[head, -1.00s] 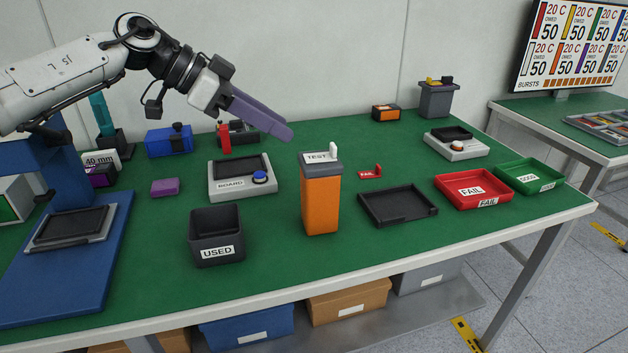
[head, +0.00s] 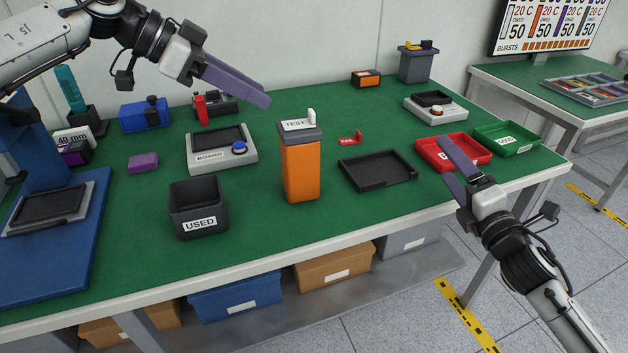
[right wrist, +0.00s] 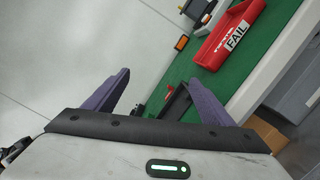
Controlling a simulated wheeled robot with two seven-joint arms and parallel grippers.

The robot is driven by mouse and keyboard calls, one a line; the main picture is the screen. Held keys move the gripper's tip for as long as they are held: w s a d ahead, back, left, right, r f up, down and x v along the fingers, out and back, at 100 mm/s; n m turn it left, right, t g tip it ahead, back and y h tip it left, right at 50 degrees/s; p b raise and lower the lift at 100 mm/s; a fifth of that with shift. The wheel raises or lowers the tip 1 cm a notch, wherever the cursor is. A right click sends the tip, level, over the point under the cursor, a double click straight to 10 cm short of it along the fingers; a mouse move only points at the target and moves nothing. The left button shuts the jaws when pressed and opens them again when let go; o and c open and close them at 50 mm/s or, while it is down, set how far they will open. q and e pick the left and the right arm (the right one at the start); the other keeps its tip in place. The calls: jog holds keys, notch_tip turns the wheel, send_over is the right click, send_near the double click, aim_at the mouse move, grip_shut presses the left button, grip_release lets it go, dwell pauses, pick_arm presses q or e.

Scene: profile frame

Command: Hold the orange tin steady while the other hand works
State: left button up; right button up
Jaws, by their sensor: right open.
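The orange tin (head: 301,172) stands upright near the front middle of the green table in the head view. It has a grey lid with a TEST label and a small white piece on top. My left gripper (head: 265,98) is above and to the left of the tin, apart from it. Its purple fingers overlap in the view, so the gap between them cannot be judged. My right gripper (head: 448,160) is open and empty above the table's right front, beside the red FAIL tray (head: 478,158). Its spread fingers (right wrist: 157,100) also show in the right wrist view.
A black tray (head: 378,183) lies between the tin and my right gripper. A dark USED bin (head: 197,215) stands left of the tin, with a grey BOARD unit (head: 223,157) behind. A green tray (head: 507,150) is at the right edge. A small orange-and-black box (head: 367,79) stands at the back.

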aim_at(299, 151)
jog(key=a+n, duration=0.2)
jog(key=a, duration=0.3)
jog(key=a+n, duration=0.2)
jog(key=a, duration=0.3)
jog(key=a+f+n+g+y, duration=0.1)
jog(key=a+n, duration=0.2)
jog(key=a, duration=0.2)
jog(key=shift+s+a, duration=0.2)
jog(key=s+a+r+n, duration=0.2)
jog(key=s+a+n, duration=0.2)
jog(key=a+n, duration=0.55)
jog(key=w+a, duration=0.1)
jog(key=w, duration=0.2)
jog(key=w+a+m, duration=0.1)
jog(key=w+a, duration=0.1)
jog(key=w, duration=0.1)
jog(key=w+a+m, duration=0.1)
jog(key=w+a, duration=0.1)
jog(key=w, duration=0.2)
jog(key=shift+r+y, duration=0.1)
jog(key=shift+y, duration=0.3)
jog(key=shift+s, duration=0.1)
jog(key=c, duration=1.2)
jog(key=shift+c, duration=0.2)
